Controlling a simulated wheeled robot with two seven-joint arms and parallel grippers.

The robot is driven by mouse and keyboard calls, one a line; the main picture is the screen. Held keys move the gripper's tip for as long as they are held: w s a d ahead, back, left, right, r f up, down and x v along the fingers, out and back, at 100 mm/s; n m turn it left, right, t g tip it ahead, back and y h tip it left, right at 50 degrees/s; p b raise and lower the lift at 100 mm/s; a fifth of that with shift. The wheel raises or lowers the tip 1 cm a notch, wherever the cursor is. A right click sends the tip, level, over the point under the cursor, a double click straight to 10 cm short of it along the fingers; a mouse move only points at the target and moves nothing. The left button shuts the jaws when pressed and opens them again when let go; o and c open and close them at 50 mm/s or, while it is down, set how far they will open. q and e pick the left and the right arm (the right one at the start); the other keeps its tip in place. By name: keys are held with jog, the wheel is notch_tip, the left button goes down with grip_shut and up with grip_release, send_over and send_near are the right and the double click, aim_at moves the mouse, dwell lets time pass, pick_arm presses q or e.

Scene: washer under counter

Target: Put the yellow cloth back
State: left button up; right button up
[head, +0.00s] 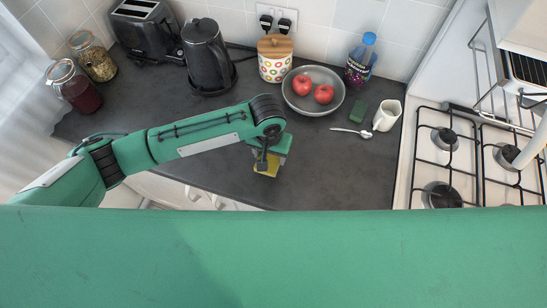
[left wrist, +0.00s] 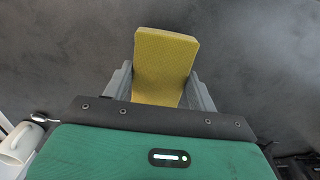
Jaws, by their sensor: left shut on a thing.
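The yellow cloth (left wrist: 164,62) is a flat yellow block-like piece between the two grey fingers in the left wrist view. It also shows under the gripper in the head view (head: 267,169). My left gripper (left wrist: 160,90) is shut on it and is over the dark counter; I cannot tell whether the cloth touches the surface. The left gripper also shows in the head view (head: 268,160), near the front edge of the counter. My right gripper is in neither view.
The dark counter (head: 330,175) is clear around the gripper. Behind it stand a grey bowl (head: 302,109) with red fruit, a patterned canister (head: 274,66) and a kettle (head: 206,58).

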aim_at(270, 156)
pick_arm(q)
jog(key=shift+f+p, duration=0.45)
jog(key=shift+f, duration=1.5)
jog(key=shift+f, duration=0.15)
jog(key=o, duration=0.9)
jog(key=shift+r, duration=0.2)
notch_tip(270, 156, up, 10)
jog(key=b, duration=0.3)
jog(key=shift+r+b, duration=0.25)
jog(key=shift+b, duration=0.1)
jog(key=shift+r, duration=0.75)
